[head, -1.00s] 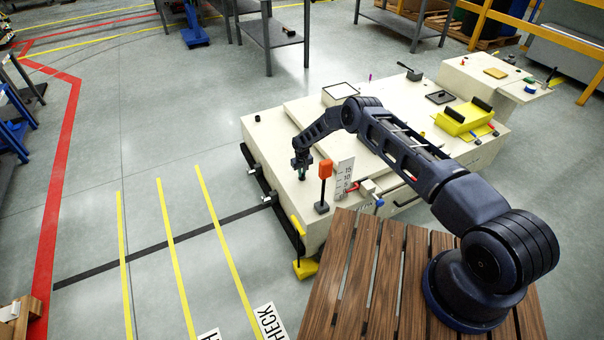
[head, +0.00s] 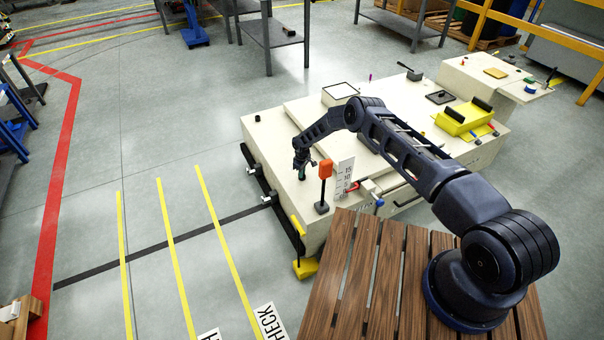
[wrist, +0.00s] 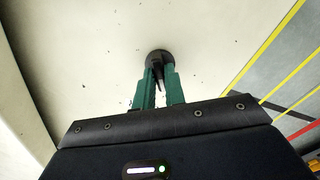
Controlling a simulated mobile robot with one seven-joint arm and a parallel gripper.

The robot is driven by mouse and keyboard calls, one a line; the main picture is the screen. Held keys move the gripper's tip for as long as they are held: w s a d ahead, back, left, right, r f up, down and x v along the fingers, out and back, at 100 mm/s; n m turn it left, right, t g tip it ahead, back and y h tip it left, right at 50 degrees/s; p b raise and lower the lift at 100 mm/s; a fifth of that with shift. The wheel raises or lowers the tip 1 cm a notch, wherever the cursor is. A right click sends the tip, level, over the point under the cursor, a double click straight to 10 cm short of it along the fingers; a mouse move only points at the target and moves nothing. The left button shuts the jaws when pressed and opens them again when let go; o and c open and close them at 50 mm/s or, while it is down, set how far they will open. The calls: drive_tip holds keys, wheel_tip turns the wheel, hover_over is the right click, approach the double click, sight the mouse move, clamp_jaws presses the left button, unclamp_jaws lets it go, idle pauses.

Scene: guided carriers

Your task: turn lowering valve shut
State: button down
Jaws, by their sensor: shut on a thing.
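The lowering valve appears to be the black round knob (wrist: 159,57) with a narrow black handle, on the cream carrier top in the wrist view. My gripper (wrist: 160,84) has its green fingers shut on that handle, one on each side. In the head view my gripper (head: 301,174) points down at the near left part of the cream carrier (head: 285,135). The valve is hidden there behind the fingers and wrist, and its turn angle cannot be told.
An orange-topped black post (head: 324,170) stands just right of my gripper, beside a white number scale (head: 345,176). A red and blue fitting (head: 378,202) is on the carrier's near side. A yellow cradle (head: 462,119) sits farther right.

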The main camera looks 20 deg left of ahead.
drive_tip(key=n, duration=0.5)
drive_tip(key=shift+n, duration=0.3)
drive_tip(key=n, duration=0.5)
drive_tip(key=shift+n, duration=0.3)
drive_tip(key=c, duration=1.5)
unclamp_jaws()
drive_tip(key=shift+o, duration=0.2)
drive_tip(key=shift+r, duration=0.15)
wheel_tip(320, 180, up, 10)
drive_tip(key=shift+r, duration=0.25)
drive_tip(key=shift+r, duration=0.1)
